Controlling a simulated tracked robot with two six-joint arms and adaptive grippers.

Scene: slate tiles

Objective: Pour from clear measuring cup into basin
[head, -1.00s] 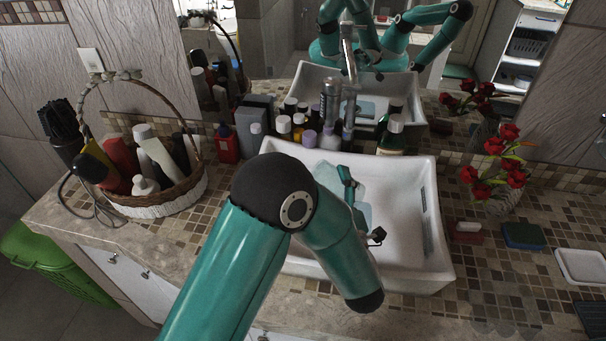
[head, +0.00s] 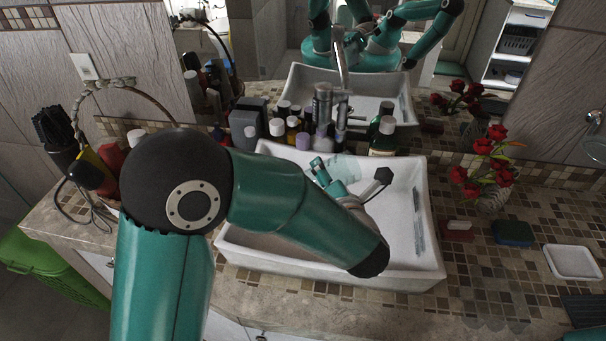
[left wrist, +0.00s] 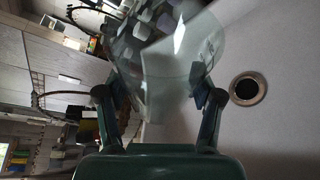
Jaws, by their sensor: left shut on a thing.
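The white basin (head: 402,225) is set on the tiled counter, and its inside with the dark drain (left wrist: 248,89) fills the right of the left wrist view. My left gripper (head: 350,171) is over the basin, partly behind my own arm. In the left wrist view my left gripper (left wrist: 160,96) is shut on the clear measuring cup (left wrist: 165,62), with one finger on each side. The cup is faint and see-through in the head view (head: 346,168). I cannot tell its contents or whether liquid flows. My right gripper is not in view.
A faucet (head: 323,105) and several bottles (head: 383,136) stand behind the basin. A basket with bottles is at the left, partly behind my arm. Red flowers (head: 490,165), a sponge (head: 513,233) and a white soap dish (head: 573,262) are at the right. A mirror backs the counter.

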